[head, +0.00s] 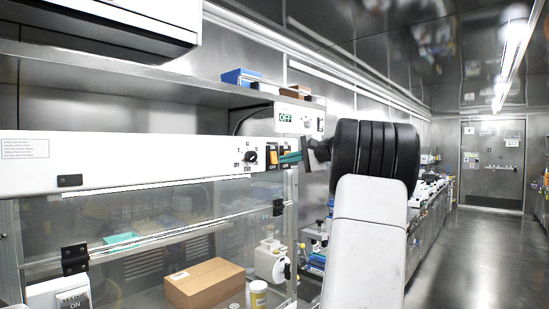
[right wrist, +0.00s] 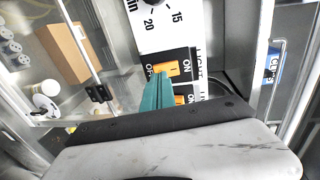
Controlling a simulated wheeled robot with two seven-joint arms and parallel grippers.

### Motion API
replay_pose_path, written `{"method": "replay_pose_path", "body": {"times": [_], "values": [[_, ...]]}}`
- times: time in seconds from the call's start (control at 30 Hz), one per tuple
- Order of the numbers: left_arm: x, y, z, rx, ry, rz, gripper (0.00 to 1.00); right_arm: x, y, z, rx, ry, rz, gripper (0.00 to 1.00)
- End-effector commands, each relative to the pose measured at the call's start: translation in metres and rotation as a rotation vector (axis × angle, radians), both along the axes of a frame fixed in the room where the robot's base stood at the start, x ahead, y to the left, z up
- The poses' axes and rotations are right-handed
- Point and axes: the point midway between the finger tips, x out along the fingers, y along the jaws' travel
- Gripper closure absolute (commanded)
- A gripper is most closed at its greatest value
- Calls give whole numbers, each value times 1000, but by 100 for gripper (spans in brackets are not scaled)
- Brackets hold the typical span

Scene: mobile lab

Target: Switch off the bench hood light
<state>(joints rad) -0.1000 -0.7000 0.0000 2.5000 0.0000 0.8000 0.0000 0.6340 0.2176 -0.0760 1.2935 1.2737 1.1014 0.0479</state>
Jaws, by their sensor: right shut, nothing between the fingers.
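The bench hood's white front panel (head: 120,160) carries a dial (head: 250,157) and, at its right end, black switches with orange rockers (head: 272,160). In the right wrist view, one orange rocker switch (right wrist: 173,68) has ON and OFF marks, and the word LIGHT runs beside the switches. A second orange switch (right wrist: 181,100) is partly hidden behind my fingers. My right gripper (head: 288,157) is shut and empty, its teal fingertips at the switches. In the right wrist view the fingertips (right wrist: 160,76) are beside the OFF side of the first switch; I cannot tell whether they touch. My left gripper is out of view.
Below the panel is the hood's clear sash (head: 150,205), with a cardboard box (head: 205,284) behind it. A box with a green OFF sign (head: 285,118) is above the switches. A shelf with small boxes (head: 240,76) runs overhead. The aisle floor (head: 470,250) at right is clear.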

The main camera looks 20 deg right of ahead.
Motion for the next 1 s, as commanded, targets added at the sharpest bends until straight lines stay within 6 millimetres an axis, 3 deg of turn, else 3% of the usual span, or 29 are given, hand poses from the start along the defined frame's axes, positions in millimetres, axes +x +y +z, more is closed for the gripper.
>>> {"method": "replay_pose_path", "body": {"times": [0.2, 1.0], "values": [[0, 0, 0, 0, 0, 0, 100, 17, 7, -4, 0, 0, 0, 100], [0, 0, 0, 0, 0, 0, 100, 30, 13, -14, 3, 4, 2, 100]]}}
